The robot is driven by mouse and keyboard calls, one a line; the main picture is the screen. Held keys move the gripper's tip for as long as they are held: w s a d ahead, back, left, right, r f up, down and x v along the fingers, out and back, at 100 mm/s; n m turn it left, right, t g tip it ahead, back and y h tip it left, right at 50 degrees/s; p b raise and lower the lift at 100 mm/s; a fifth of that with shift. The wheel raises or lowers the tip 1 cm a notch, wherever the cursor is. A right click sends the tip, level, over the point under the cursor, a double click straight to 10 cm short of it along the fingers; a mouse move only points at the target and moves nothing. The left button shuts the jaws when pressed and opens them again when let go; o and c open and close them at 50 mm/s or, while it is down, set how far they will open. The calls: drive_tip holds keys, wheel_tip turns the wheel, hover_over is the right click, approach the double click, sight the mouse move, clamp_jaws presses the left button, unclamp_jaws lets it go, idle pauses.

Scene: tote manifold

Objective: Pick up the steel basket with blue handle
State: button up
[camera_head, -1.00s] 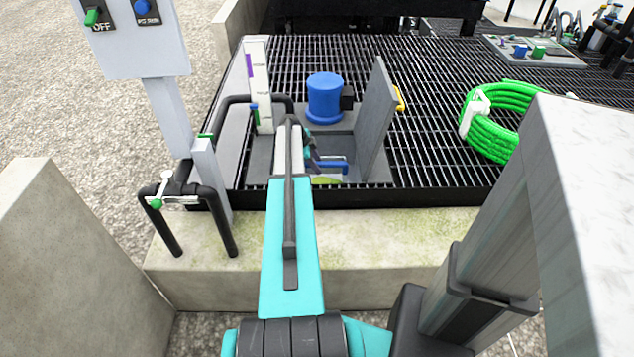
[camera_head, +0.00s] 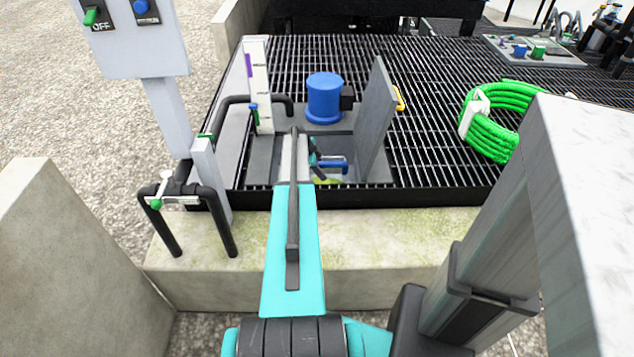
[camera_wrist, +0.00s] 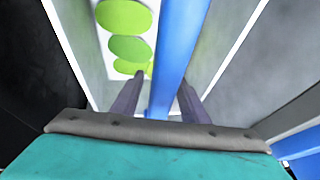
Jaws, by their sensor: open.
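The blue handle (camera_wrist: 178,50) runs lengthwise through the wrist view, between the two fingers of my gripper (camera_wrist: 158,92). The fingers are apart, one on each side of the bar; I cannot tell whether either touches it. In the head view the blue handle (camera_head: 331,164) shows low in the opening in the grating, just right of my arm. My gripper is mostly hidden there behind the arm. The basket's steel body cannot be clearly told from the grey walls around it. Yellow-green discs (camera_wrist: 130,48) lie below the handle, to its left.
A raised grey lid (camera_head: 376,115) stands at the opening's right side. A blue cylinder (camera_head: 324,98) stands behind it. A white gauge board (camera_head: 258,85) and black pipe (camera_head: 240,99) are on the left. A green hose coil (camera_head: 488,125) lies on the grating at right.

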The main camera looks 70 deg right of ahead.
idle(0.5)
clamp_jaws()
drive_tip(key=shift+r, duration=0.2)
wheel_tip(320, 180, up, 28)
drive_tip(key=p, duration=0.1)
drive_tip(key=shift+f, duration=0.15)
idle(0.6)
idle(0.5)
